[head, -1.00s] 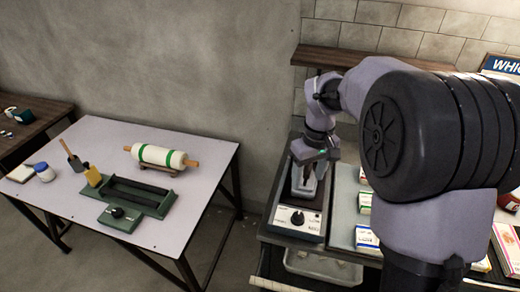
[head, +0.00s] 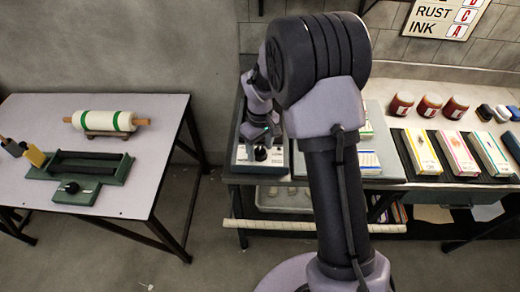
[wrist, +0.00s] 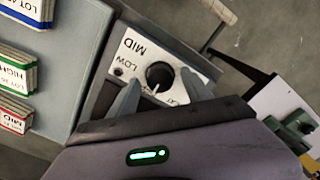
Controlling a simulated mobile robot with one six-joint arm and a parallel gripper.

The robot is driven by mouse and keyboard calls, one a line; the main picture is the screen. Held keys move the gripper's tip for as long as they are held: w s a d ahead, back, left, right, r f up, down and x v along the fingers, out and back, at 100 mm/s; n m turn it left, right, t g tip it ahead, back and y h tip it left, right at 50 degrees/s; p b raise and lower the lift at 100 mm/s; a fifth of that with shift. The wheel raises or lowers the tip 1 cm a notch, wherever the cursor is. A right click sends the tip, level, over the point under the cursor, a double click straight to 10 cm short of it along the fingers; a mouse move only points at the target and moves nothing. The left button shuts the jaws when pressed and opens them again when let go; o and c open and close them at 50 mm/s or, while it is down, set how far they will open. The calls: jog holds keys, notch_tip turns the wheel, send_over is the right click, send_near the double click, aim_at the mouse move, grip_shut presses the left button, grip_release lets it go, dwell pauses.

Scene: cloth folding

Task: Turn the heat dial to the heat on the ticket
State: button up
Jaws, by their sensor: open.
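The heat dial (wrist: 158,75) is a round black knob on a white panel (wrist: 128,66) in the wrist view. The panel reads MID and LOW; a further word is partly hidden by the right finger. A pale mark shows at the knob's lower side, but its exact setting is hard to read. My gripper (wrist: 160,90) is open, one finger on each side of the knob; I cannot tell if they touch it. In the head view my gripper (head: 262,146) is down at the panel's front. I cannot make out a ticket for certain.
Label stacks (wrist: 15,80) reading LOT, HIGH and MID lie left of the panel in the wrist view. The left table (head: 150,170) holds a roller (head: 100,121) and a green device (head: 85,180). Jars (head: 430,105) and boxes (head: 457,152) stand right; a sign (head: 440,15) hangs above.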

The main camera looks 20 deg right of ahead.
jog(key=shift+c, duration=0.2)
grip_shut()
